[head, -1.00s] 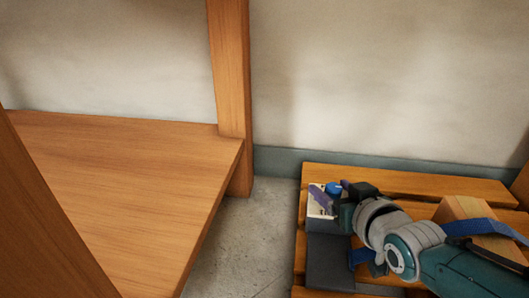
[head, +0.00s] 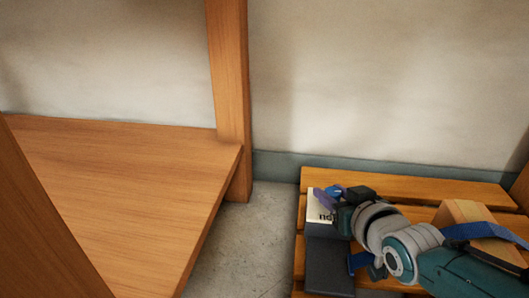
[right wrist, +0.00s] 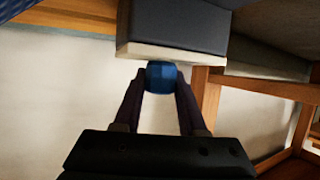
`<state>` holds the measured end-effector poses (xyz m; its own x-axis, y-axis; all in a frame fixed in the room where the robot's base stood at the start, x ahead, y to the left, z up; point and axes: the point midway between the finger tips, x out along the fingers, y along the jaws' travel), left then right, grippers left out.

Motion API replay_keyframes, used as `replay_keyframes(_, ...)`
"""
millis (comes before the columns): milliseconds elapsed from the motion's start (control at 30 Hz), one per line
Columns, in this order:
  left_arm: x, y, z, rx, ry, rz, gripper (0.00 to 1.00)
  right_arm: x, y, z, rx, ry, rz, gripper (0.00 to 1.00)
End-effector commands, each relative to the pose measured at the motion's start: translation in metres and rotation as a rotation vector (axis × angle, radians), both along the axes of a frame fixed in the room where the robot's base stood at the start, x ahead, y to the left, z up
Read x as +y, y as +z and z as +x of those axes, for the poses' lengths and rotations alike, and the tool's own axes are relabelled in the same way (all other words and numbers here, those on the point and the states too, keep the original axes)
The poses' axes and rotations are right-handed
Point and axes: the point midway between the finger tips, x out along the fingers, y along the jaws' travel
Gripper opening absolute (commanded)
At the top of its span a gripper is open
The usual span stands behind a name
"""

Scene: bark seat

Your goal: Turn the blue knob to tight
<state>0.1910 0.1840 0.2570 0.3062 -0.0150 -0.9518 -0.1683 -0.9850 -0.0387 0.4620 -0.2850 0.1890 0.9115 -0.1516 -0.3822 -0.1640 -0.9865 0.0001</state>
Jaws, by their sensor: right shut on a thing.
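The blue knob (head: 334,190) is on a dark grey box (head: 328,265) with a cream panel (head: 317,207), lying on the slatted wooden seat. The panel bears dark letters, partly hidden by my gripper, and I cannot read the whole word. My right gripper (head: 330,193) is shut on the knob. In the right wrist view the knob (right wrist: 162,76) sits between the two dark fingertips, against the pale edge of the box (right wrist: 175,25). My left gripper is not in view.
The slatted seat (head: 420,183) stands by the wall. A wooden block (head: 467,211) and a blue strap (head: 485,230) lie to the right, close to my right arm. A wooden shelf (head: 120,180) with a post (head: 232,90) stands to the left. Bare floor (head: 240,235) lies between.

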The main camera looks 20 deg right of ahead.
Motion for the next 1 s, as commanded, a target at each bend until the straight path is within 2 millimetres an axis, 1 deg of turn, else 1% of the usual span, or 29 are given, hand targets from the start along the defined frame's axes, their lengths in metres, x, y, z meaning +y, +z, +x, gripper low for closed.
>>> replay_keyframes(233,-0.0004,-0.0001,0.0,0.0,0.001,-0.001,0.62,-0.0003,0.001,0.001,-0.004,-0.015,0.003,0.0)
replay_keyframes(700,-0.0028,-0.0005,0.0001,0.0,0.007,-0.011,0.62,-0.0025,0.0041,0.0026,-0.014,-0.241,0.002,0.0)
replay_keyframes(1000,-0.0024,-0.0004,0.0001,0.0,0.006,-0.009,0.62,-0.001,0.0025,0.0007,-0.006,-0.276,-0.003,0.0)
